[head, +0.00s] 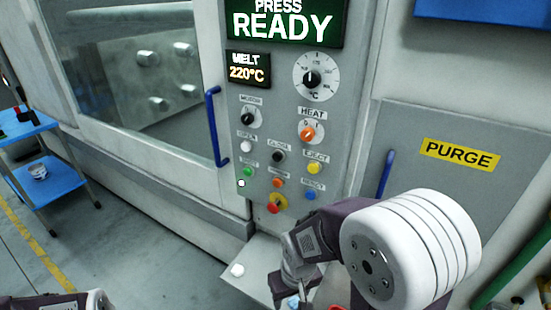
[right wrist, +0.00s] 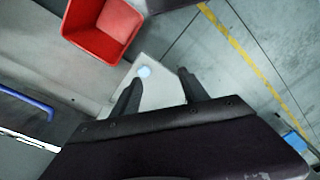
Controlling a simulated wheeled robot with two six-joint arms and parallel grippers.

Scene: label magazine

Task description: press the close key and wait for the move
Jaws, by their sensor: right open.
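The close key (head: 278,156) is a round black button under a "CLOSE" label on the grey control panel (head: 240,100), between the white open key (head: 246,146) and the yellow eject key (head: 313,168). Nothing touches it. The green display (head: 285,22) above reads "PRESS READY". My right gripper (head: 288,290) is low in front of the machine, below the panel and apart from the keys. In the right wrist view its two dark fingers (right wrist: 161,80) are spread with nothing held between them. Only part of my left arm shows at the bottom left; its gripper is out of view.
A grey ledge (head: 255,262) with a small white piece (head: 237,270) juts out below the panel. Blue handles (head: 213,125) and (head: 385,174) flank the panel. A red emergency-type knob (head: 277,203) sits under the keys. A red bin (right wrist: 102,27) shows in the wrist view.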

